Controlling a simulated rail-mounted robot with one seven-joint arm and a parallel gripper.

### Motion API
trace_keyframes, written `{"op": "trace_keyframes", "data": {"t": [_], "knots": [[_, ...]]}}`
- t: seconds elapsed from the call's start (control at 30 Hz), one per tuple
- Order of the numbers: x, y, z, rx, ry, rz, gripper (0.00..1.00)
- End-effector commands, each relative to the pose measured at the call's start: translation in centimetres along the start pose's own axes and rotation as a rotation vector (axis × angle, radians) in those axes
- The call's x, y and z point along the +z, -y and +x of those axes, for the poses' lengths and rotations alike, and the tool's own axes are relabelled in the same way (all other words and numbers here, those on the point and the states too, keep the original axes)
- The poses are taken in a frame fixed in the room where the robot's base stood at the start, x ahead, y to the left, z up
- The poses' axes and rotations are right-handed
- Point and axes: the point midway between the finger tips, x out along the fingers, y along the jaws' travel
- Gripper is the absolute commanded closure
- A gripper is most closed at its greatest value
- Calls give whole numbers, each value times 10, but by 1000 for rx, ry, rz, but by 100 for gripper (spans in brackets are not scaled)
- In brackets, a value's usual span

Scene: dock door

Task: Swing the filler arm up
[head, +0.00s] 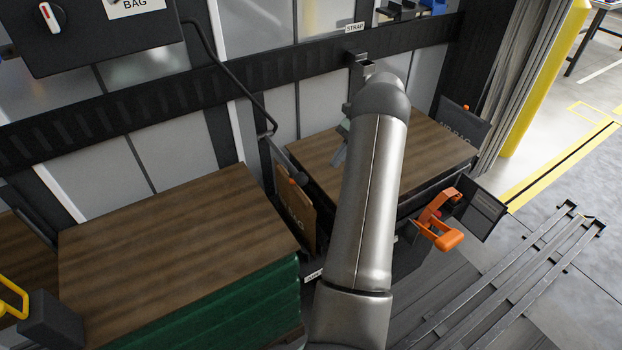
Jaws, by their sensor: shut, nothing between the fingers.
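The thing that looks like the filler arm is a dark rod (285,160) hanging down at an angle between the two wood-topped loads, with a black hose running to its upper end. My gripper (338,157) shows only in part, left of my arm's far end, over the right-hand wooden top. It is shut and empty, and apart from the rod, to its right. My arm hides most of the gripper and part of the wooden top.
A control box (95,30) with a red-and-white knob is at upper left. Wooden tops (160,235) (430,150) stand left and right, with a brown bag (297,215) between. An orange handle (437,222) juts out right of my arm. A black rail (230,80) crosses behind.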

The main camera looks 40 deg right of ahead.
Motion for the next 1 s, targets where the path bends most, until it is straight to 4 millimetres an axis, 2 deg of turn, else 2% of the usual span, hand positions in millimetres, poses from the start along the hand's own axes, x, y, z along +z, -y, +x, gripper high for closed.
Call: {"op": "trace_keyframes", "data": {"t": [0.17, 0.27, 0.63, 0.8, 1.0], "knots": [[1, 0, 10, 2, 2, 0, 100], [1, 0, 24, 3, 2, 0, 100], [2, 0, 102, 3, 1, -1, 100], [27, 0, 90, 0, -2, -3, 100], [38, 0, 87, 0, -1, -2, 100]]}}
